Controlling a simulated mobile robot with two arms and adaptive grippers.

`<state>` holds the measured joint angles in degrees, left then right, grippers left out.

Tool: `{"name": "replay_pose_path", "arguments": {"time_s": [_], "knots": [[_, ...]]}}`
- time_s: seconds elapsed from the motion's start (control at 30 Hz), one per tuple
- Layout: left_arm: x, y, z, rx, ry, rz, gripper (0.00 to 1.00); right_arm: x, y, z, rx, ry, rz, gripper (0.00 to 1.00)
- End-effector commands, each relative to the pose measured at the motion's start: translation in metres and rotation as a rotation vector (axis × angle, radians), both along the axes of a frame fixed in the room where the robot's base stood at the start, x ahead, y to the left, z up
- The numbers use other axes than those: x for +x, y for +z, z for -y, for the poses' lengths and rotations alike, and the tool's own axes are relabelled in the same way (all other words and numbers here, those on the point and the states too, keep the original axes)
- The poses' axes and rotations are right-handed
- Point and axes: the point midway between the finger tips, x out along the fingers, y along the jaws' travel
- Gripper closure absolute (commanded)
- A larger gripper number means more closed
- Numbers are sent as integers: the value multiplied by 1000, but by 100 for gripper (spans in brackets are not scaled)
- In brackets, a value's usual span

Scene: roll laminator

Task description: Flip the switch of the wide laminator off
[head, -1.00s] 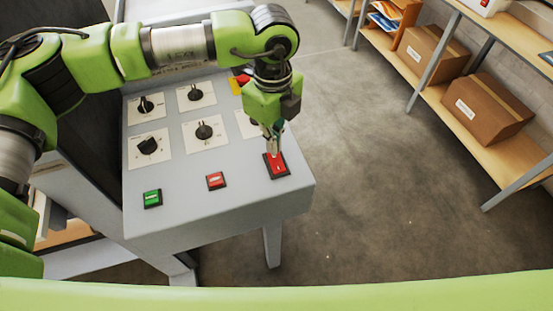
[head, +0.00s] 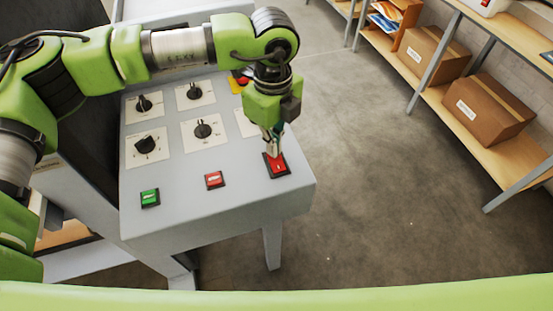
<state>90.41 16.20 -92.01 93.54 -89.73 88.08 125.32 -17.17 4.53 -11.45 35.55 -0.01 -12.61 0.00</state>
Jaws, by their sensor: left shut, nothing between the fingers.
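The wide laminator's grey control panel (head: 235,192) fills the middle of the head view. A red rocker switch (head: 277,167) in a black frame sits at its right front corner. My left gripper (head: 274,152) points down with its fingers shut and empty. Its fingertips are at the far part of the red switch and hide some of it; I cannot tell for sure whether they touch. My right gripper does not show.
A smaller red button (head: 214,180) and a green button (head: 150,198) lie left of the switch. Several black knobs (head: 203,129) sit behind them. An emergency stop (head: 241,79) is partly hidden by my arm. Shelves with cardboard boxes (head: 487,112) stand at right, beyond open floor.

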Motion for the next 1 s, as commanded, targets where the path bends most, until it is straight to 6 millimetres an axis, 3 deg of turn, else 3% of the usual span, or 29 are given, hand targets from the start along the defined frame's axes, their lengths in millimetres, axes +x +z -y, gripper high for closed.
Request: {"name": "replay_pose_path", "arguments": {"time_s": [0.57, 1.0], "knots": [[0, -10, 0, 1, 0, -1, 100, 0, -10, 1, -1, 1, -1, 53], [0, 15, 0, -1, 0, -1, 100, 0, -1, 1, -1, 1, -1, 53]]}}
